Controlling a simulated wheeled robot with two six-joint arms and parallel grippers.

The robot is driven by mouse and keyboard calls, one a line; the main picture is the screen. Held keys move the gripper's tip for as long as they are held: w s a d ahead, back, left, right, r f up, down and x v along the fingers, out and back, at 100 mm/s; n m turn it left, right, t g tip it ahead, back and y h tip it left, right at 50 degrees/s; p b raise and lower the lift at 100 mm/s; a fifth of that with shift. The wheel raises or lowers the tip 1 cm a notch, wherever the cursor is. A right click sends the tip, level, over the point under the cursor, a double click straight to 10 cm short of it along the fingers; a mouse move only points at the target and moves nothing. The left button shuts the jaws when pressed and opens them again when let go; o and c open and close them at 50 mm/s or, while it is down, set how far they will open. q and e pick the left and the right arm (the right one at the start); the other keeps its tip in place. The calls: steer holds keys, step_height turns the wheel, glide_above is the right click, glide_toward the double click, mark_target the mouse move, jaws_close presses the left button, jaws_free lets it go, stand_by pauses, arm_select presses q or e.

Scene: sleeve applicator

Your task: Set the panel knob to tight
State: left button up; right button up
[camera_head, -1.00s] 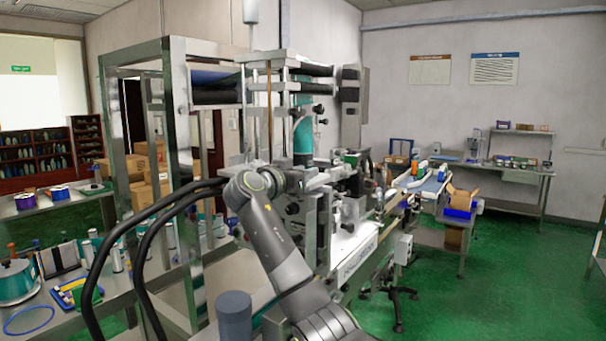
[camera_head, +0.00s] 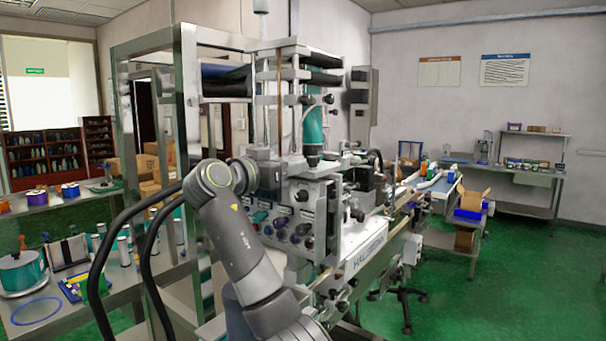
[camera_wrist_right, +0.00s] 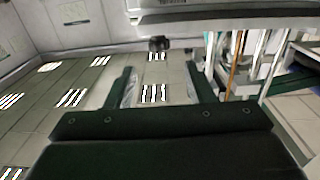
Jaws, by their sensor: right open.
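The applicator's grey control panel (camera_head: 318,220) is left of centre in the head view. It carries several dark round knobs (camera_head: 281,222) in a row. Their labels and pointer positions are too small to read, so I cannot tell which knob sets tightness or how it is set. My right gripper (camera_wrist_right: 163,90) is open and empty in the right wrist view, its two dark fingers spread apart. In the head view the right arm's wrist is in front of the machine, above and left of the knobs; the fingertips cannot be made out there. My left gripper is not in view.
A steel frame (camera_head: 185,110) stands left of the machine. A side table (camera_head: 95,284) at the left holds a teal pot (camera_head: 22,272) and tools. A conveyor (camera_head: 437,187) runs off behind to the right. Green floor (camera_head: 490,290) is open at the right.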

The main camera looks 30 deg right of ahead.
steer(key=b+v, duration=0.2)
steer(key=v, duration=0.5)
steer(key=shift+a, duration=0.15)
